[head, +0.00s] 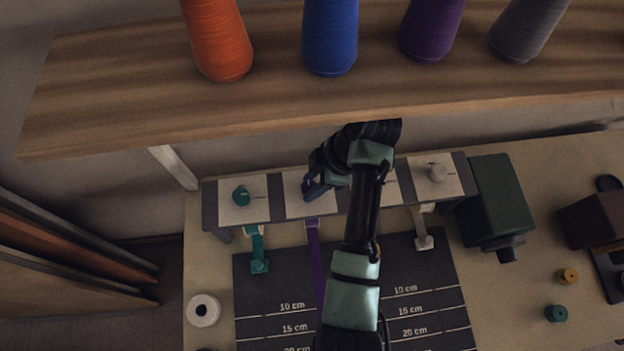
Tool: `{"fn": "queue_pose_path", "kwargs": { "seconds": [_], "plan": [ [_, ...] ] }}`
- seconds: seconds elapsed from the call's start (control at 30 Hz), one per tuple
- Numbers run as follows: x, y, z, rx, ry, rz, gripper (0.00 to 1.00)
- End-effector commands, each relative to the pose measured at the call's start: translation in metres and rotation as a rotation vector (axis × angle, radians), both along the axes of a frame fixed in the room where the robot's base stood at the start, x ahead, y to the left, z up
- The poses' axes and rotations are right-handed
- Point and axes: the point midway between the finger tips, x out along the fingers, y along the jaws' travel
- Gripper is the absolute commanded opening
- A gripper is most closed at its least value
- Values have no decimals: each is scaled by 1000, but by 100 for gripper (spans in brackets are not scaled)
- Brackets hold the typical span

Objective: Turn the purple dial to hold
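The purple dial (307,187) sits on the second white card from the left of a grey panel (275,208). Only a small purple part of it shows; my gripper covers much of it. My gripper (316,189) is at this dial, coming in from the upper right, and looks close to or touching it. Whether its fingers are open or shut on the dial is not clear. The dial's pointer and any hold mark are hidden or too small to read. A purple strap (316,258) runs down from the panel below this dial.
A teal dial (241,195) is left of it and a grey dial (437,173) at the panel's right end. A wooden shelf (130,85) with large thread cones overhangs behind. A dark green box (492,200) stands right of the panel.

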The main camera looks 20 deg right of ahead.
Motion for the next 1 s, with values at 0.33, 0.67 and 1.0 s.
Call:
{"fn": "queue_pose_path", "kwargs": {
  "seconds": [0.33, 0.67, 1.0],
  "plan": [
    [-1, 0, 0, 1, 2, -2, 0],
    [-2, 0, 2, 1, 1, -105, 0],
    [-3, 2, 3, 0, 4, -393, 0]
  ]
}}
